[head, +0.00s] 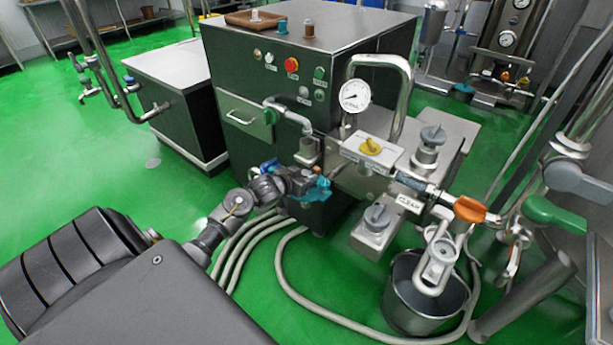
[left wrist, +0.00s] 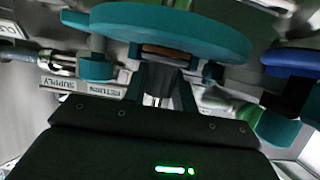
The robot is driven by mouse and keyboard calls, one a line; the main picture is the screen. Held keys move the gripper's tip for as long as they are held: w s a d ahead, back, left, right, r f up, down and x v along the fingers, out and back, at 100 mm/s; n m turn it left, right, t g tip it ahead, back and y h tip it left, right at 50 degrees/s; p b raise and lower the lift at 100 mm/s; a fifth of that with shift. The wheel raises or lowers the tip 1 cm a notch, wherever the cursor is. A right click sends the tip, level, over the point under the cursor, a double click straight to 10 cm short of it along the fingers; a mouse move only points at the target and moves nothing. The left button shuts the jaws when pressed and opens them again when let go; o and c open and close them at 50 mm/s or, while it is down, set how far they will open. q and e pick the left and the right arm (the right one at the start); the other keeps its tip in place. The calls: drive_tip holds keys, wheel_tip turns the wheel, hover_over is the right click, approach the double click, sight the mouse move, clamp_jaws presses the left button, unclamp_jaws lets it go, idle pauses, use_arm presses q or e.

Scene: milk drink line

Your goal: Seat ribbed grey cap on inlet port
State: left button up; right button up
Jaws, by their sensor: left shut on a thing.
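Two grey knob-like caps show in the head view. One cap (head: 433,135) sits on a metal block at the right of the bench, and the other (head: 377,217) on a lower metal block in front. I cannot tell which, if either, is the ribbed cap, nor which opening is the inlet port. My left gripper (head: 316,184) is beside the front of the dark machine, below a metal pipe elbow (head: 308,148). My right gripper is not in view.
A pressure gauge (head: 354,95) and a yellow knob (head: 371,145) stand right of my left gripper. An orange-handled valve (head: 469,209) lies farther right, above a metal bucket (head: 405,308). Grey hoses (head: 318,312) run over the green floor.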

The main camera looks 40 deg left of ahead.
use_arm(q)
drive_tip(key=shift+f, duration=0.3)
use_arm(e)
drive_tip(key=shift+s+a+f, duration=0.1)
